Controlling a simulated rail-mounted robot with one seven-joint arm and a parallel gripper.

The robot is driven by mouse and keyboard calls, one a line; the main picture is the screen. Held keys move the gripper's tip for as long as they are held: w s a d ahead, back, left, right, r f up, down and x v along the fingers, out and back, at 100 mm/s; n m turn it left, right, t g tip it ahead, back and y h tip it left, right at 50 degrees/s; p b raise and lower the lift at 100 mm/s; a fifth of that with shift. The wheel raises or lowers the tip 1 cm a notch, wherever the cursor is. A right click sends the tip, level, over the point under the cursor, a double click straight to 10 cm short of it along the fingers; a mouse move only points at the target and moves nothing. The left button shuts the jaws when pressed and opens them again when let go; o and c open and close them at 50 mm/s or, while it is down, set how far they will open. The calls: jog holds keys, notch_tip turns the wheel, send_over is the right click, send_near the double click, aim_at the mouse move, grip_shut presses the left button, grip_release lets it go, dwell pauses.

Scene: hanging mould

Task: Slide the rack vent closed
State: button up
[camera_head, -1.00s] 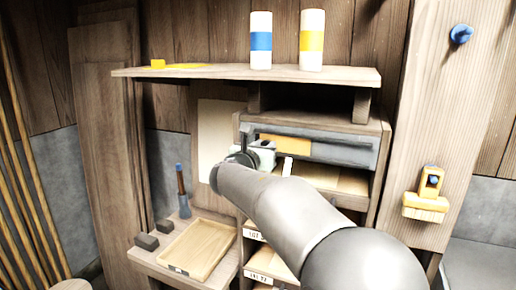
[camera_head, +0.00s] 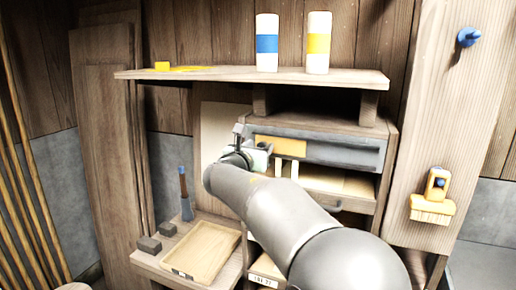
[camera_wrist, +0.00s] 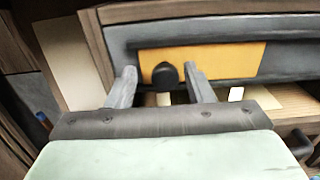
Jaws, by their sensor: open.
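The rack vent is a long grey panel (camera_head: 345,153) across the top of the wooden rack, with a yellow strip (camera_head: 280,146) at its left part. In the wrist view the yellow strip (camera_wrist: 225,60) fills much of the panel, and a dark knob (camera_wrist: 165,76) stands in front of its left part. My gripper (camera_head: 252,143) is at the vent's left end, with my arm covering the area below. In the wrist view my gripper (camera_wrist: 160,72) is open, one finger on each side of the knob. Gaps show beside the knob; I cannot tell whether either finger touches it.
A shelf (camera_head: 215,76) above holds a blue-banded bottle (camera_head: 267,43) and a yellow-banded bottle (camera_head: 318,43). A wooden tray (camera_head: 205,252) lies at lower left. A yellow brush (camera_head: 432,207) and a blue peg (camera_head: 467,37) are on the right post.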

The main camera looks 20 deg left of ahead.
jog(key=shift+s, duration=0.1)
jog(key=s+a+b, duration=0.1)
jog(key=s+b, duration=0.4)
jog(key=s, duration=1.2)
jog(key=shift+a, duration=0.2)
jog(key=shift+s, duration=0.1)
